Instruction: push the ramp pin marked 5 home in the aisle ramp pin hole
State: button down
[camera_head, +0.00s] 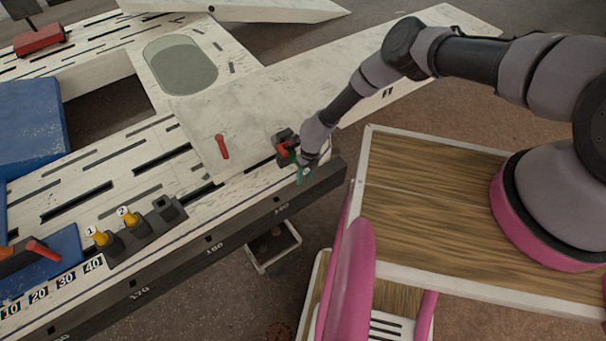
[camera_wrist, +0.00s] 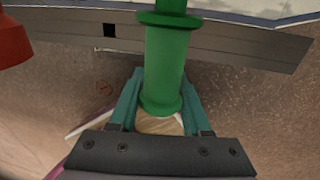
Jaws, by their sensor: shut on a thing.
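My gripper (camera_wrist: 160,100) is shut on a green pin (camera_wrist: 165,70), its teal fingers on either side of the pin's near end. In the head view my gripper (camera_head: 305,173) is at the bench's front edge, beside a dark bracket (camera_head: 284,136) with a red part at the ramp's corner. A little green shows there between bracket and fingers. The pin's far end runs out of the wrist view, so I cannot tell whether it is in a hole. No number shows on it. The pale ramp plate (camera_head: 265,105) lies across the bench.
A red handle (camera_head: 222,146) stands on the ramp plate. Yellow pins marked 1 (camera_head: 100,237) and 2 (camera_head: 129,217) stand in a dark rack (camera_head: 147,238) beside an empty socket. A red part (camera_wrist: 12,40) is close at left in the wrist view. A bin (camera_head: 273,247) is below the edge.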

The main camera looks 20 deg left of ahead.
jog(key=shift+s+d, duration=0.85)
jog(key=shift+d, duration=0.2)
jog(key=shift+w+a, duration=1.4)
jog(key=shift+a, duration=0.25)
dwell(1.2)
jog(key=shift+w+a, duration=0.4)
jog(key=shift+a, duration=0.05)
jog(key=shift+w+a, duration=0.4)
jog(key=shift+a, duration=0.1)
jog(key=shift+c, duration=1.4)
grip_release()
